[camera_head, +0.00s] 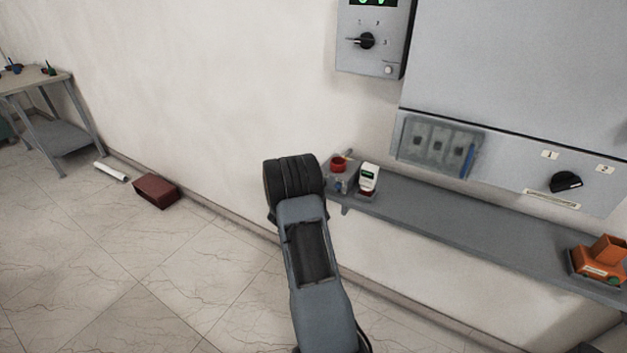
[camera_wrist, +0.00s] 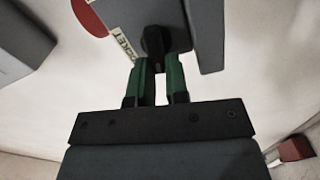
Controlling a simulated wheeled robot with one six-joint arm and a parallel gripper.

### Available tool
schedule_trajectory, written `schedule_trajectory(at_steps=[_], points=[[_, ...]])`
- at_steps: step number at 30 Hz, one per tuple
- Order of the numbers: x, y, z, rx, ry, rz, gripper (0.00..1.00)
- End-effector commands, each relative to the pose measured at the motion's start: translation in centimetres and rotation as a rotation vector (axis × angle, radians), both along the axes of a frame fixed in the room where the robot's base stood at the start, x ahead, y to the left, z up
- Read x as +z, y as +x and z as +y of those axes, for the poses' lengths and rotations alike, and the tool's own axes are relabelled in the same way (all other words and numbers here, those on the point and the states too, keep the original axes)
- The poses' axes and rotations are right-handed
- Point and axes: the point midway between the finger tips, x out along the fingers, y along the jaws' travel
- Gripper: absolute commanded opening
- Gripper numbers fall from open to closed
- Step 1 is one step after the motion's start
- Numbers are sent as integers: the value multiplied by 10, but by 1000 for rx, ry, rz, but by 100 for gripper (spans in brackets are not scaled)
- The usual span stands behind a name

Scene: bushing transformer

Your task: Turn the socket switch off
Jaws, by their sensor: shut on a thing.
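The socket switch is a dark knob (camera_wrist: 153,41) on a grey box (camera_wrist: 178,12) with a white label reading "…CKET" in the wrist view. A red round part (camera_wrist: 90,16) shows at the box's left. My gripper (camera_wrist: 156,66) has two green fingers, closed on the knob from both sides. In the head view, the small grey box (camera_head: 345,181) with a red top part (camera_head: 338,164) stands at the left end of the shelf. My arm hides the gripper there, and the knob's exact setting cannot be read.
A white handheld device (camera_head: 369,178) stands beside the box on the grey shelf (camera_head: 450,215). An orange device (camera_head: 600,262) is at the shelf's right. A grey cabinet with a black dial (camera_head: 566,182) and a control panel (camera_head: 374,45) hang above.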

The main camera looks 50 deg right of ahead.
Motion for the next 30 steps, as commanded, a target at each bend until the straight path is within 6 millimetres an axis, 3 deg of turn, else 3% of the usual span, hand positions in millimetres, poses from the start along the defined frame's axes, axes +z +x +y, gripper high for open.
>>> schedule_trajectory(at_steps=[12, 29, 30], points=[[-3, 1, 0, 1, -41, 169, 0], [-4, 1, 0, 1, -48, 195, 0], [-4, 1, 0, 1, -48, 195, 16]])
